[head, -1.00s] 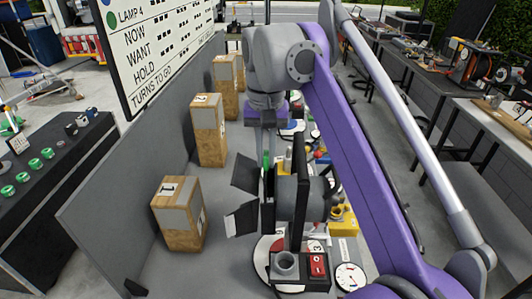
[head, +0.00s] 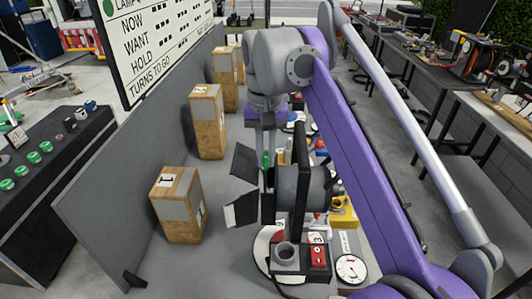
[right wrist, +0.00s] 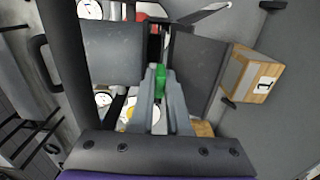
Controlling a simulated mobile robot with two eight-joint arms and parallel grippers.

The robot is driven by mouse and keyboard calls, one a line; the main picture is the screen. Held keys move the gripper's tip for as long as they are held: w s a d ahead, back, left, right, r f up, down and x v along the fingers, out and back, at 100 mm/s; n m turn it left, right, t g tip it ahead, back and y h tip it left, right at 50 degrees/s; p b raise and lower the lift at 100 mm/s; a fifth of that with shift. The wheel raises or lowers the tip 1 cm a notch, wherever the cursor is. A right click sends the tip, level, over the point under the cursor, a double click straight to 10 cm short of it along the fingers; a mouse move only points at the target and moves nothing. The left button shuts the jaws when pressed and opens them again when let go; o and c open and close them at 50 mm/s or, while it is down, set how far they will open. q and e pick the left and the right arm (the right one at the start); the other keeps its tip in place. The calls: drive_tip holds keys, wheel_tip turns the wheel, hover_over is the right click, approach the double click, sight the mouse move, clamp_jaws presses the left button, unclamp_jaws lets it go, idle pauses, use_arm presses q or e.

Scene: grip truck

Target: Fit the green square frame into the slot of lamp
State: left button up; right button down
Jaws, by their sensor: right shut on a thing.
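The green square frame (head: 266,158) shows as a thin green edge between the fingers of my right gripper (head: 267,165). It also shows as a green strip in the right wrist view (right wrist: 160,82), with the gripper's grey fingers (right wrist: 159,100) shut on it. The lamp (head: 312,187) has a grey round body and black flaps, one of them at the lower left (head: 241,210). The frame is at the lamp's front, between the flaps and the body. The slot is hidden, so I cannot tell whether the frame is in it. My left gripper is not in view.
Several wooden blocks with grey bands stand left of the lamp, the nearest marked 1 (head: 178,205). A grey panel (head: 130,185) stands behind them. A box with a red switch (head: 318,257) and a dial (head: 351,268) sit below the lamp. My purple arm covers much of the right.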

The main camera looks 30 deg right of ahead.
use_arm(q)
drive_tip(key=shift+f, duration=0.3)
use_arm(e)
drive_tip(key=shift+f, duration=0.4)
drive_tip(key=c, duration=1.1)
unclamp_jaws()
drive_tip(key=shift+o, duration=1.4)
drive_tip(key=shift+d, duration=0.15)
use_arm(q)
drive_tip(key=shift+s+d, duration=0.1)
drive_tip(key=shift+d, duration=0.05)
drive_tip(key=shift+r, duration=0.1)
use_arm(e)
wheel_tip(320, 180, up, 11)
drive_tip(key=p, duration=0.3)
drive_tip(key=shift+f, duration=0.1)
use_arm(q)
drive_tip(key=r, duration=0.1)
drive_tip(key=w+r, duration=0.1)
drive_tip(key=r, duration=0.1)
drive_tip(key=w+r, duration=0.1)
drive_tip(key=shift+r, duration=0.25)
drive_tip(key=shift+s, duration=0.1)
use_arm(e)
drive_tip(key=shift+s, duration=0.1)
